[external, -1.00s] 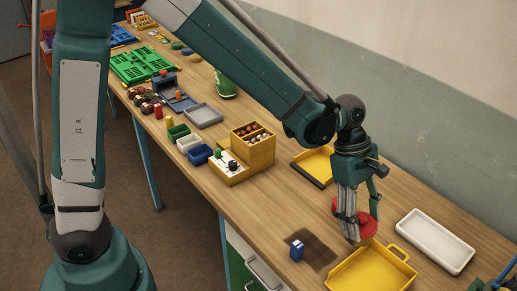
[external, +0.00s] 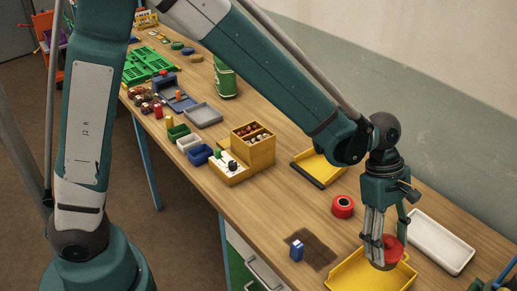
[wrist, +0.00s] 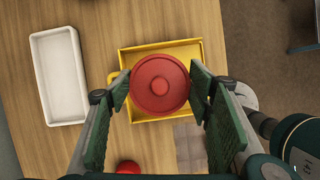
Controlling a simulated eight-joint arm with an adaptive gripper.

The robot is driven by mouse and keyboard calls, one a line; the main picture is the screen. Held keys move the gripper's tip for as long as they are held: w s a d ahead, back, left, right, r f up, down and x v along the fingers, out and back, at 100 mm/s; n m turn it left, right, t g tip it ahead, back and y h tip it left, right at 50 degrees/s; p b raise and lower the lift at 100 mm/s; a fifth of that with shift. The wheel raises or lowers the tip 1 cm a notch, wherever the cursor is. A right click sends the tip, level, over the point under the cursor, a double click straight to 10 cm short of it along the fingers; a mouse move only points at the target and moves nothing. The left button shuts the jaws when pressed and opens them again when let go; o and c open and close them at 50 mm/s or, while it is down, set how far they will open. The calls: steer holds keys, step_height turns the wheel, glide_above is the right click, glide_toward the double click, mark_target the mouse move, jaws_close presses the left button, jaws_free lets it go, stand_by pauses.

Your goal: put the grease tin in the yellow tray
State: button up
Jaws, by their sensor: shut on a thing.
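My gripper (external: 384,258) is shut on a round red tin with a knobbed lid, the grease tin (external: 393,250). In the wrist view the grease tin (wrist: 160,84) sits between the two green finger pads of my gripper (wrist: 160,88). The yellow tray (external: 345,281) is at the front right of the bench, with a loop handle. In the wrist view the tin appears over the middle of the yellow tray (wrist: 126,50), whose rim shows around it. The gap between the tin and the tray floor is hard to tell.
A white tray (external: 440,242) lies right of the yellow tray. A red ring-like item (external: 343,206) and a small blue item (external: 296,250) on a dark patch (external: 318,256) are nearby. A yellow, black-edged pan (external: 309,172) and a yellow box (external: 254,152) stand farther back.

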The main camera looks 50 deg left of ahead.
steer(key=shift+f, duration=2.9)
steer(key=shift+f, duration=0.1)
steer(key=shift+f, duration=1.95)
steer(key=shift+f, duration=0.15)
steer(key=o, duration=1.3)
steer(key=shift+o, duration=0.2)
steer(key=v, duration=1.2)
